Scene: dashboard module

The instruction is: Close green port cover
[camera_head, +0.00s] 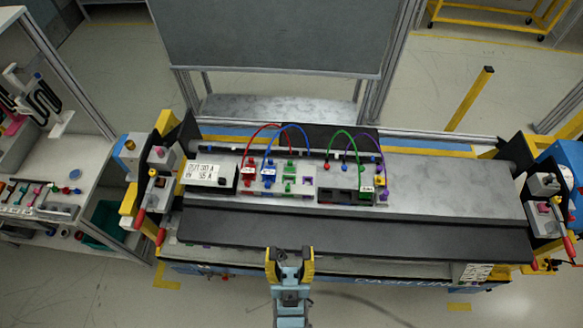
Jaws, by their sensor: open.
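The dashboard module (335,182) lies on the grey bench top. Another green part (365,195) is at the module's right, below the end of the green cable (343,133). At this size I cannot tell which green part is the port cover or whether its lid is up. My gripper (290,253) is at the bottom middle, open and empty, in front of the bench and apart from the module.
Red (262,129), blue (292,127), green and purple cables arch over the module. A dark front ledge (350,233) lies between my gripper and it. Red-handled control boxes stand at both ends. The bench top right of the module (450,190) is clear.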

